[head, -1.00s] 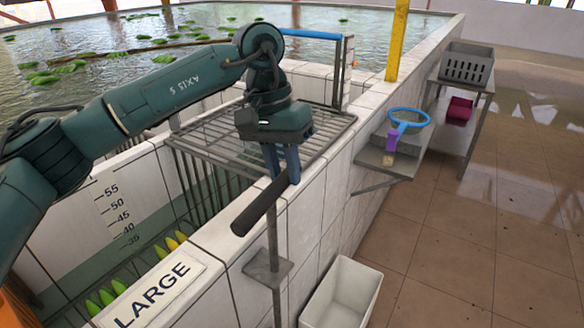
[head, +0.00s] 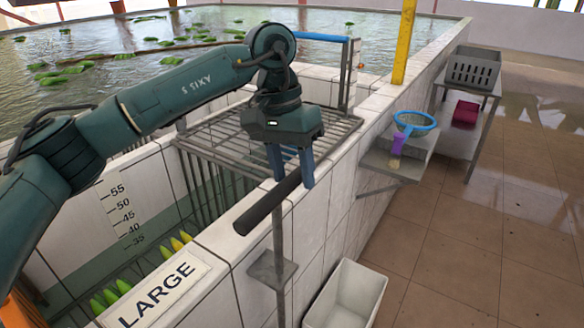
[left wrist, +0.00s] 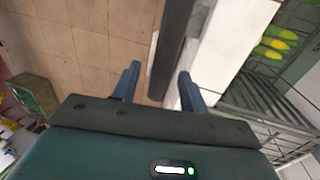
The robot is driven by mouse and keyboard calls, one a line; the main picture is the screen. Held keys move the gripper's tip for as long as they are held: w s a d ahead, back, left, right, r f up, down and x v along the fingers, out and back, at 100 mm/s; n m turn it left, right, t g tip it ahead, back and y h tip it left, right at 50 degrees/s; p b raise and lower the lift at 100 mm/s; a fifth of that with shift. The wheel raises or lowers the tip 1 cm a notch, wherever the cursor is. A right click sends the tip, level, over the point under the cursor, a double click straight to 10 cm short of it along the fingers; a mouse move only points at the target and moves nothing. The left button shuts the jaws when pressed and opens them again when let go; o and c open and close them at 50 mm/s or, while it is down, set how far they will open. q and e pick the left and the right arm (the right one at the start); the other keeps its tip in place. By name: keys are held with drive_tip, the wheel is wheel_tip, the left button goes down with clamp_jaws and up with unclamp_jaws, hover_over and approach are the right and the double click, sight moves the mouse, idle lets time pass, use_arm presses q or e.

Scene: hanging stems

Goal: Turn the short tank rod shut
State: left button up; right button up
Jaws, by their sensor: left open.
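The tank rod is a thin upright metal rod (head: 279,235) against the outer side of the tiled tank wall, passing a small bracket plate (head: 268,270). A dark bar handle (head: 262,208) sits across its top, pointing toward the lower left. My left gripper (head: 292,180) is open, pointing down over the handle's far end, with a finger on each side. In the left wrist view, the handle (left wrist: 175,45) runs between the two spread fingers, with gaps showing. I cannot tell whether either finger touches it. My right gripper is not in view.
A metal grate (head: 215,140) lies across the tank wall behind the gripper. A white bin (head: 345,295) stands on the floor below. A blue-rimmed net (head: 415,124) rests on a wall shelf, and a grey crate (head: 473,68) stands farther back. The LARGE sign (head: 158,290) lies on the wall top.

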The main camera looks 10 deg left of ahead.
use_arm(q)
wheel_tip(320, 180, up, 13)
drive_tip(key=w+a, duration=0.1)
drive_tip(key=a, duration=0.1)
drive_tip(key=shift+a, duration=0.15)
idle(0.3)
drive_tip(key=shift+f, duration=0.1)
